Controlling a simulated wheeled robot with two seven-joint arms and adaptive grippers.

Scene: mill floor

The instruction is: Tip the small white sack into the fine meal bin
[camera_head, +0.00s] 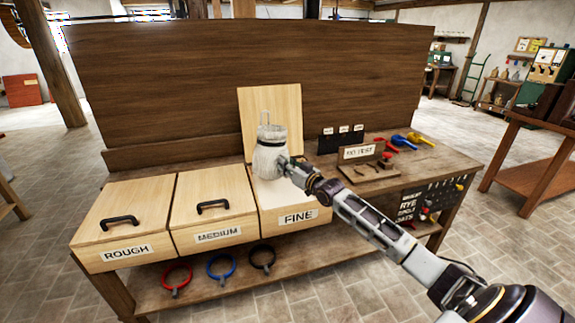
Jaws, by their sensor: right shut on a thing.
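The small white sack (268,158) is upright above the open fine meal bin, with its tied neck and a loop at the top. My right gripper (286,165) is shut on the sack's right side. The fine meal bin (312,215) is labelled FINE. Its pale wooden lid (272,108) stands raised behind it, and pale meal or a pale inner surface shows in the opening. The sack hides part of the opening, and I cannot tell whether it touches the bin. My left gripper is not in view.
The rough bin (124,215) and medium bin (213,205) stand to the left with lids shut. Coloured scoops (400,142) and a small sign stand (362,153) are on the bench to the right. A tall wooden board (180,85) stands behind.

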